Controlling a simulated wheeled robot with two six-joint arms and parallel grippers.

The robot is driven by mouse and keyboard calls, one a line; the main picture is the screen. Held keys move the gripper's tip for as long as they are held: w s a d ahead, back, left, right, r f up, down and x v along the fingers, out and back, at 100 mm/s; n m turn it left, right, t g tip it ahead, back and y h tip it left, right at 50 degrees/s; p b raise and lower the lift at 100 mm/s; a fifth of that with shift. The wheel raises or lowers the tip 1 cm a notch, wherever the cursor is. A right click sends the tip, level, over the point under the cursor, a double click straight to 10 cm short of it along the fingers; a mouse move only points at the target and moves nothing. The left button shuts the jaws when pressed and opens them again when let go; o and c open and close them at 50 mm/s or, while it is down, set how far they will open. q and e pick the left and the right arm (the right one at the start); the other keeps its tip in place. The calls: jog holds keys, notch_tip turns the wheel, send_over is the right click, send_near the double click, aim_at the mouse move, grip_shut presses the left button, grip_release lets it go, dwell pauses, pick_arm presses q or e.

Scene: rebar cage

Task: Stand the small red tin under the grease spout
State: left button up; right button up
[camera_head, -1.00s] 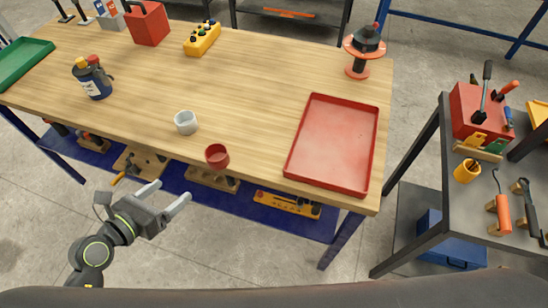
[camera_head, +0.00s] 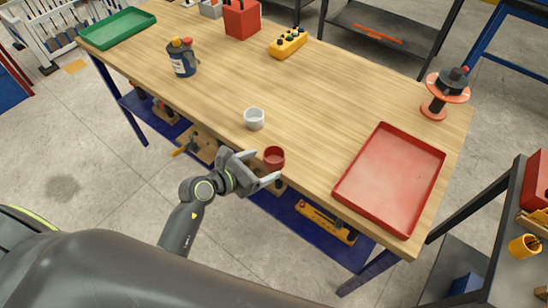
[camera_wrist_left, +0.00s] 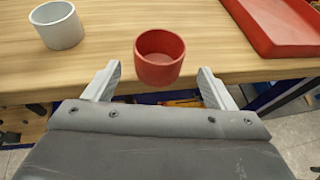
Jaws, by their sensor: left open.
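The small red tin (camera_head: 274,158) stands upright and open-topped at the front edge of the wooden table. It also shows in the left wrist view (camera_wrist_left: 160,58), centred ahead of my fingers. My left gripper (camera_head: 261,168) is open and empty at the table edge, with its fingertips spread to either side of the tin's near side; I cannot tell whether they touch it. A dark blue canister with a yellow and red top (camera_head: 182,58) stands at the left of the table; I cannot tell whether it bears the grease spout. My right gripper is not in view.
A white cup (camera_head: 254,119) stands just left of the tin. A red tray (camera_head: 390,178) lies to its right, with an orange-and-black reel-like object (camera_head: 444,92) behind. A yellow box (camera_head: 288,42) and green tray (camera_head: 118,30) are farther back. The table's middle is clear.

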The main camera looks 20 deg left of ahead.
aim_at(267, 161)
pick_arm(q)
jog(key=shift+r+p+x, duration=0.15)
jog(key=shift+p+x, duration=0.2)
jog(key=shift+x, duration=1)
jog(key=shift+r+p+x, duration=0.15)
jog(key=shift+p+x, duration=0.2)
jog(key=shift+x, duration=1.05)
jog(key=shift+w, duration=0.15)
jog(key=c, duration=1.1)
